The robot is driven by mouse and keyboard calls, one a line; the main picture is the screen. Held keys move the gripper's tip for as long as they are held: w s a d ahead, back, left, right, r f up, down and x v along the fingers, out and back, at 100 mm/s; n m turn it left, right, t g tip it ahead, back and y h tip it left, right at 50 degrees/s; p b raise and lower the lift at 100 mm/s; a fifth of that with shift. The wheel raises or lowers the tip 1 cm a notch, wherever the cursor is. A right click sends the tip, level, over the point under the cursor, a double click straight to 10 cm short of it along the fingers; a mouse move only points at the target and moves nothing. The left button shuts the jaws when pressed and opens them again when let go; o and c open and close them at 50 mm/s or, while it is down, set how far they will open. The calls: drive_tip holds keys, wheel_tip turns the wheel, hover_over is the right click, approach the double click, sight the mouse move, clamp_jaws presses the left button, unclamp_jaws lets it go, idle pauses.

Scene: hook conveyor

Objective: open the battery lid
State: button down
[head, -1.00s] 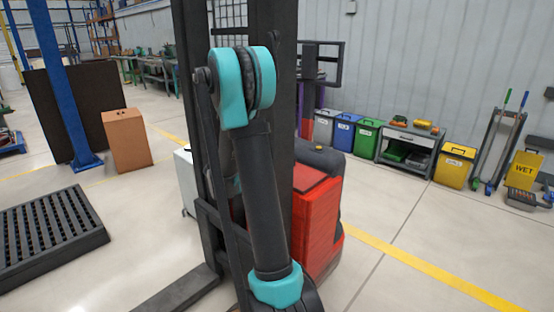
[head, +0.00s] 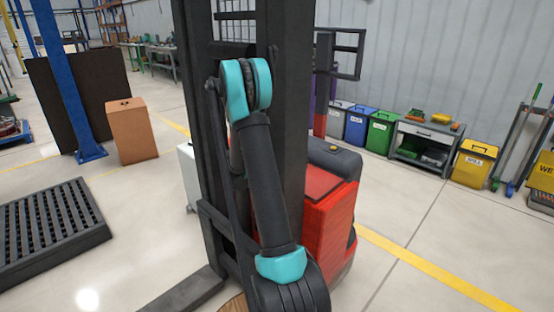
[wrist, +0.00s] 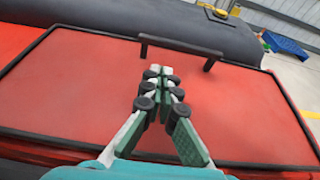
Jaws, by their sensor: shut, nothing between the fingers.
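The battery lid (wrist: 230,110) is a flat red panel with a dark rim, lying closed on the red truck. A black bar handle (wrist: 180,45) stands up near its far edge. My gripper (wrist: 166,74) is shut and empty above the lid, its fingertips pointing at the handle and just short of it in the picture. I cannot tell its height above the lid. In the head view the lid (head: 322,182) shows as a red top on the truck (head: 328,225), right of the dark mast. My gripper is hidden there behind my arm and the mast.
The truck's black mast (head: 290,120) stands close around my arm, with a fork (head: 185,292) low on the floor. A slotted dark platform (head: 50,230) lies left, near a cardboard box (head: 132,130). Bins and a cart (head: 425,142) line the wall. Floor at right is clear.

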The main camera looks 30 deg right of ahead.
drive_tip(key=x, duration=0.7)
drive_tip(key=shift+w+d+f, duration=0.15)
drive_tip(key=shift+d, duration=0.15)
